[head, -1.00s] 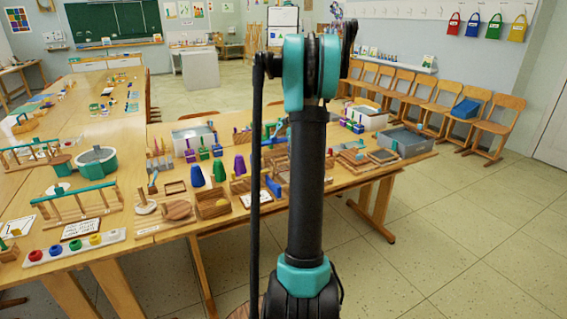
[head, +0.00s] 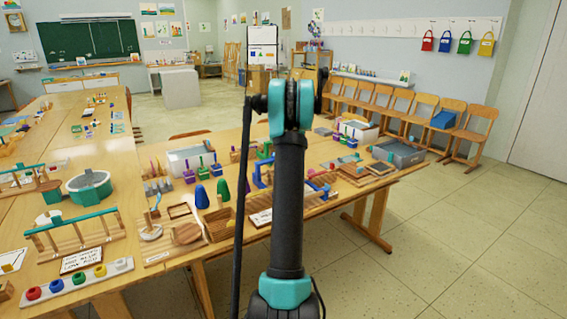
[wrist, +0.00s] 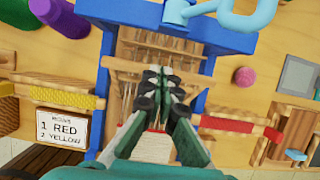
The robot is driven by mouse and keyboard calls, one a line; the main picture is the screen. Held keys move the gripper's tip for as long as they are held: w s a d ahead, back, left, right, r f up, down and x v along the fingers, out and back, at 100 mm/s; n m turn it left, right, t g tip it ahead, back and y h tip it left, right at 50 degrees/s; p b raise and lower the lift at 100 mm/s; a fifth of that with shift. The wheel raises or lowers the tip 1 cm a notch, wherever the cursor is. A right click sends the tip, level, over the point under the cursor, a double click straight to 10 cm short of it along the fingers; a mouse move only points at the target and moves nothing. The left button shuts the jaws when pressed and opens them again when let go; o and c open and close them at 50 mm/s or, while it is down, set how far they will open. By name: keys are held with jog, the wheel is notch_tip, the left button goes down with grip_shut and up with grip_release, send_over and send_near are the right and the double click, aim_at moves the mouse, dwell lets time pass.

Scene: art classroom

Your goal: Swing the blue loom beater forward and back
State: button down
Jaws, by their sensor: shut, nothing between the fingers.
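The loom has a blue frame (wrist: 105,85) seen from above in the wrist view, with pale threads and wooden crossbars (wrist: 160,70) between its uprights. A wide blue bar (wrist: 135,12) crosses its far end; I cannot tell for sure which part is the beater. My gripper (wrist: 160,80) is shut and empty, its fingertips over the crossbars inside the frame. Whether they touch anything is unclear. In the head view, blue parts of the loom (head: 262,172) show beside my arm, which hides the gripper.
A light-blue curved handle (wrist: 250,25) stands near the far end. Open floor (head: 440,240) lies right of the table.

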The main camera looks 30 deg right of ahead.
jog(key=shift+w+f, duration=0.35)
jog(key=shift+w, duration=0.35)
jog(key=shift+r, duration=0.1)
